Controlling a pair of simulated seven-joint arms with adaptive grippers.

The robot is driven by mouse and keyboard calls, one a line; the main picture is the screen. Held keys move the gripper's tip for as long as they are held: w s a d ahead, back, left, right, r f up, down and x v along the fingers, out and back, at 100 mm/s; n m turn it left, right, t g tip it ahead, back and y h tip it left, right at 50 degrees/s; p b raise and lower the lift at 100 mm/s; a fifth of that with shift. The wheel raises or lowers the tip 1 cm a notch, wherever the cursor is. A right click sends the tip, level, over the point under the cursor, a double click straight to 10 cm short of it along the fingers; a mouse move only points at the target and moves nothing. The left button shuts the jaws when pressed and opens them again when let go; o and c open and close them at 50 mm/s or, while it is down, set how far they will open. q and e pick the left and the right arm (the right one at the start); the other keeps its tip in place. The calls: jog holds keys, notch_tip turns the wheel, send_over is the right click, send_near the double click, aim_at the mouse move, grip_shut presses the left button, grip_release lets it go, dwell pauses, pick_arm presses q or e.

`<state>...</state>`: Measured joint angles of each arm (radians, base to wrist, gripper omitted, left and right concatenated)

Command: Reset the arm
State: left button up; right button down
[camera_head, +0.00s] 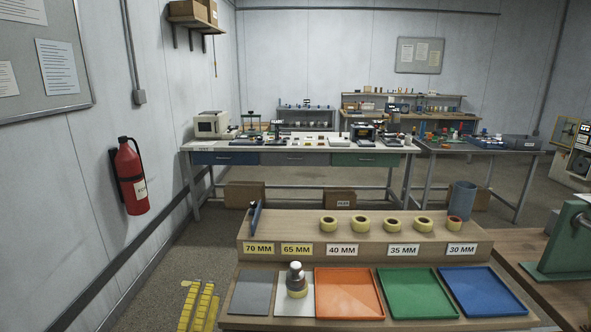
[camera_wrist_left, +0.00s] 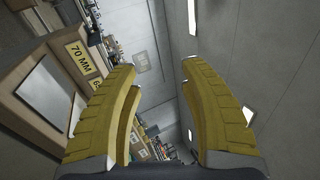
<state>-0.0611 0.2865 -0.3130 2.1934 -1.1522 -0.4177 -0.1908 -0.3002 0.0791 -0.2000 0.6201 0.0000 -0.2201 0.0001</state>
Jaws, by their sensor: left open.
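My left gripper (camera_head: 198,288) shows its yellow fingers at the bottom left of the head view, left of the bench and above the floor. It is open with nothing between the fingers. In the left wrist view the fingers (camera_wrist_left: 158,70) stand apart, with the wall and room behind them and the bench edge with its 70 MM label (camera_wrist_left: 80,56) at the left. My right gripper is not in the head view.
The stepped bench (camera_head: 365,230) holds several yellow rings (camera_head: 375,224), a blue upright piece (camera_head: 256,217), and orange (camera_head: 347,292), green (camera_head: 416,293) and blue (camera_head: 482,291) trays. Floor left of the bench is clear.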

pick_arm(q)
jog(key=s+a+f+n+g+y, duration=0.4)
jog(key=s+a+f+n, duration=0.1)
jog(key=f, duration=0.2)
jog(key=s+a+f+n+g+y, duration=0.3)
jog(key=s+a+f+n+g, duration=0.15)
jog(key=f, duration=0.25)
jog(key=s+a+f+n+g, duration=0.25)
jog(key=s+f+g, duration=0.45)
jog(key=s+f, duration=0.7)
jog(key=s+d+f+n+g+h, duration=0.1)
jog(key=s+d+f+g+h, duration=0.15)
jog(key=f, duration=1.25)
jog(key=s+d+f+g+h, duration=0.1)
jog(key=s+d+f+h, duration=0.2)
jog(key=f, duration=1.3)
jog(key=s+d+f+n+g, duration=0.1)
jog(key=s+f+n+g, duration=0.1)
jog(key=s+f, duration=1.6)
jog(key=shift+s+f+n, duration=0.4)
jog(key=shift+s+n, duration=0.2)
jog(key=shift+s, duration=0.6)
jog(key=shift+d, duration=0.1)
